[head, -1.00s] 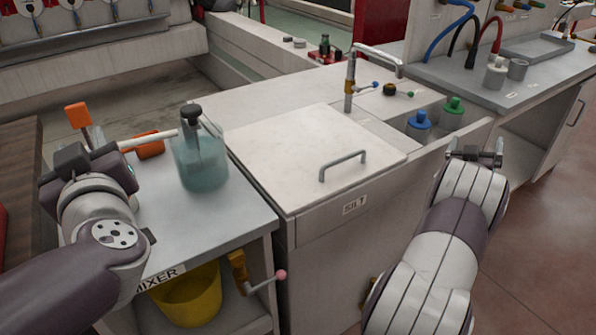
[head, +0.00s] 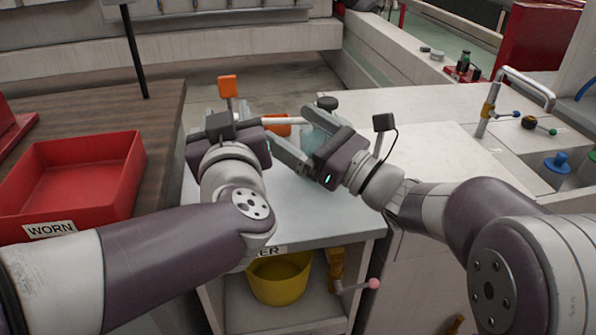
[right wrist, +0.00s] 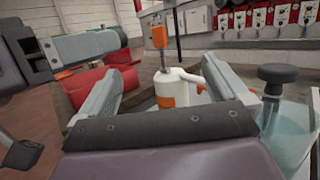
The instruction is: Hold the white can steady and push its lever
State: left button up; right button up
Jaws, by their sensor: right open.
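The white can (right wrist: 182,88) shows in the right wrist view with an orange patch on its side. An orange-ended lever (right wrist: 157,38) rises above it; the orange end also shows in the head view (head: 228,87). In the head view the can's body is mostly hidden behind my left gripper (head: 222,125), and its white spout (head: 285,120) points right. In the right wrist view a grey left-gripper finger (right wrist: 85,47) is left of the can; its jaw state is unclear. My right gripper (head: 288,126) is open and empty, its fingers pointing toward the can, which appears between them.
A teal jar (right wrist: 290,125) with a black knob stands close beside my right gripper. A red WORN bin (head: 85,175) is on the left bench. A yellow bucket (head: 280,278) sits on the shelf below. The white sink cover (head: 440,150) at right is clear.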

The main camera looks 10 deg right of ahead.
aim_at(265, 121)
jog(key=f+g, duration=0.1)
jog(key=f, duration=0.2)
jog(key=w+f+h, duration=0.1)
jog(key=f, duration=0.2)
jog(key=w+f+g, duration=0.1)
jog(key=f, duration=0.2)
jog(key=shift+f+g+h, duration=0.2)
jog(key=shift+g+h, duration=0.1)
jog(key=shift+w+a+f, duration=0.1)
jog(key=shift+a+f, duration=0.1)
jog(key=shift+a, duration=0.1)
jog(key=x, duration=1.2)
jog(key=c, duration=1)
jog(key=o, duration=0.4)
jog(key=shift+c, duration=0.2)
jog(key=c, duration=0.3)
